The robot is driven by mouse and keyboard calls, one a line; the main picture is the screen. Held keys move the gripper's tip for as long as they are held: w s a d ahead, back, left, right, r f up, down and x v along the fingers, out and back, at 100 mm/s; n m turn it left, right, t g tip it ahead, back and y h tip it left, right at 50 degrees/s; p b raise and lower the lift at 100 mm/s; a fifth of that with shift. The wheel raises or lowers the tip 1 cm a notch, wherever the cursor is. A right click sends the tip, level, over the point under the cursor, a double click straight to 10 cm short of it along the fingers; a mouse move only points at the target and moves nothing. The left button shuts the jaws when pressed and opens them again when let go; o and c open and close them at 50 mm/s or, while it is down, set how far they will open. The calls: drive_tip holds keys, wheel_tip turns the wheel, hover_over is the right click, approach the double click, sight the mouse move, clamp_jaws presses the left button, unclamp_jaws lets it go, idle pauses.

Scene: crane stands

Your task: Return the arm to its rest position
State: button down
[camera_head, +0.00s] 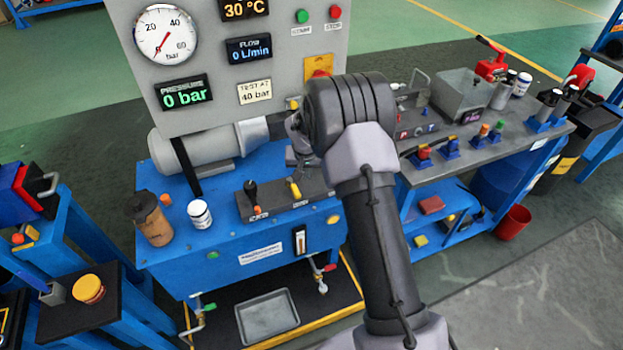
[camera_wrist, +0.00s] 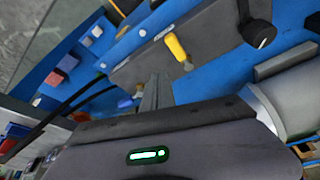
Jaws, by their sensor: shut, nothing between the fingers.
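My arm reaches up from the lower right in the head view and bends at a dark joint in front of the test bench. My gripper (camera_wrist: 155,92) shows in the wrist view as narrow grey fingers, shut and empty. It is above the blue test bench (camera_head: 225,255), near the valve block (camera_head: 270,206) with a yellow lever (camera_head: 294,188) and a black lever (camera_head: 251,192). In the wrist view, the yellow lever (camera_wrist: 178,48) is just beyond the fingertips, and the black knob (camera_wrist: 258,34) is to the right. In the head view, the wrist joint hides much of the gripper.
A grey gauge panel (camera_head: 290,58) rises behind my gripper. A brown bottle (camera_head: 152,219) and white jar (camera_head: 199,214) stand on the bench's left. A grey worktable (camera_head: 475,152) with tools is to the right. Open floor (camera_head: 545,290) lies at the lower right.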

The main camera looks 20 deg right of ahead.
drive_tip(key=s+a+r, duration=0.2)
drive_tip(key=s+r, duration=0.2)
drive_tip(key=r, duration=0.4)
drive_tip(key=s+a+r+t+y, duration=0.1)
drive_tip(key=s+a+r, duration=0.1)
drive_tip(key=s+r, duration=0.45)
drive_tip(key=s+a+r, duration=0.2)
drive_tip(key=a+r, duration=0.1)
drive_tip(key=r, duration=0.6)
drive_tip(key=s+a+r, duration=0.1)
drive_tip(key=s+a, duration=0.1)
drive_tip(key=s, duration=0.6)
drive_tip(key=s+a+r+y, duration=0.1)
drive_tip(key=s+a+r, duration=0.1)
drive_tip(key=s, duration=0.6)
drive_tip(key=s+a+r+t+y, duration=0.1)
drive_tip(key=s+a+r, duration=0.1)
drive_tip(key=s, duration=0.7)
drive_tip(key=shift+a+p, duration=0.3)
drive_tip(key=shift+a, duration=0.2)
drive_tip(key=shift+r, duration=0.15)
